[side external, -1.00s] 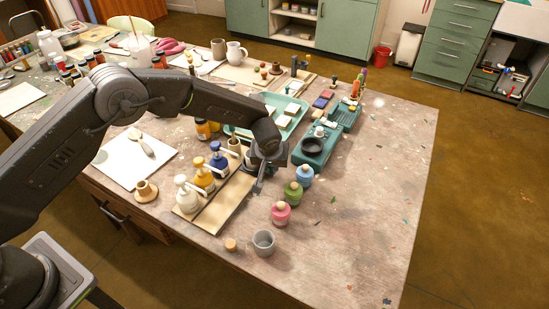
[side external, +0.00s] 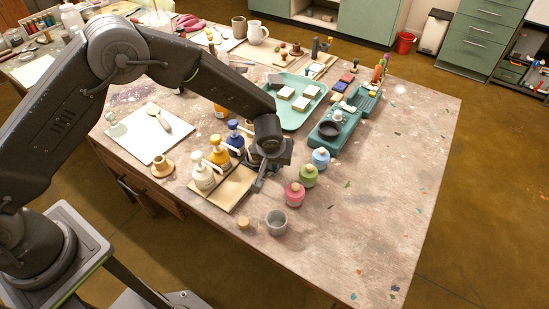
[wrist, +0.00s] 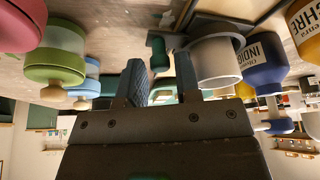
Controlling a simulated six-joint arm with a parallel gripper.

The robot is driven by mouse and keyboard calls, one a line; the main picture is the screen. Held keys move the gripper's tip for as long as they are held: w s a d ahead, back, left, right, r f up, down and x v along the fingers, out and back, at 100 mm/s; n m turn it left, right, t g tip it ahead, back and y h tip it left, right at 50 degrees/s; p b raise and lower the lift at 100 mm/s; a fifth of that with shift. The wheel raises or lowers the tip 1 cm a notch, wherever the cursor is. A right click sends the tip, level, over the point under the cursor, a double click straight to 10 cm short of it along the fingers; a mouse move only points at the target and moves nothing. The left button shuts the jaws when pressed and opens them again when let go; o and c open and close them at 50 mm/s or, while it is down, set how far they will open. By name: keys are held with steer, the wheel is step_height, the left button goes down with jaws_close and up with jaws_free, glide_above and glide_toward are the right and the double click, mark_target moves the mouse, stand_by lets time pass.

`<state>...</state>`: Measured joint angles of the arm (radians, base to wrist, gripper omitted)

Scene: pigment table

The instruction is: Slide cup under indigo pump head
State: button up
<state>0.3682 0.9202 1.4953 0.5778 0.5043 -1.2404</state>
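The indigo pump bottle (side external: 235,139) stands at the far end of a row on a wooden tray, behind the ochre bottle (side external: 220,156) and white bottle (side external: 203,176). In the wrist view, which is upside down, the indigo bottle (wrist: 262,65) is at right. A pale grey cup (wrist: 216,62) stands beside it. My gripper (wrist: 160,78) has its fingers apart, with no object visible between them. The cup is outside the right-hand finger, on the bottle side; contact cannot be told. In the side view, my gripper (side external: 259,181) largely hides this cup.
Pink (side external: 294,194), green (side external: 308,176) and blue (side external: 320,159) jars stand right of my gripper. A grey mug-like cup (side external: 277,223) and a small cork (side external: 243,223) are in front. A teal stand (side external: 336,134) is behind. The table's right side is mostly clear.

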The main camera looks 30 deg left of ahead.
steer(key=shift+r, duration=0.1)
steer(key=v, duration=1.3)
steer(key=shift+r, duration=0.3)
steer(key=shift+s, duration=0.15)
steer(key=s+a+r+m, duration=0.2)
steer(key=s+a+r, duration=0.75)
steer(key=r, duration=0.45)
steer(key=s+a+r+m+h, duration=0.1)
steer(key=s+a, duration=0.2)
steer(key=s, duration=0.4)
steer(key=s+a+r+m+t, duration=0.1)
steer(key=s+a+r, duration=0.1)
steer(key=s, duration=0.6)
steer(key=shift+a+m+h, duration=0.3)
steer(key=shift+a+h, duration=0.1)
steer(key=shift+a, duration=0.3)
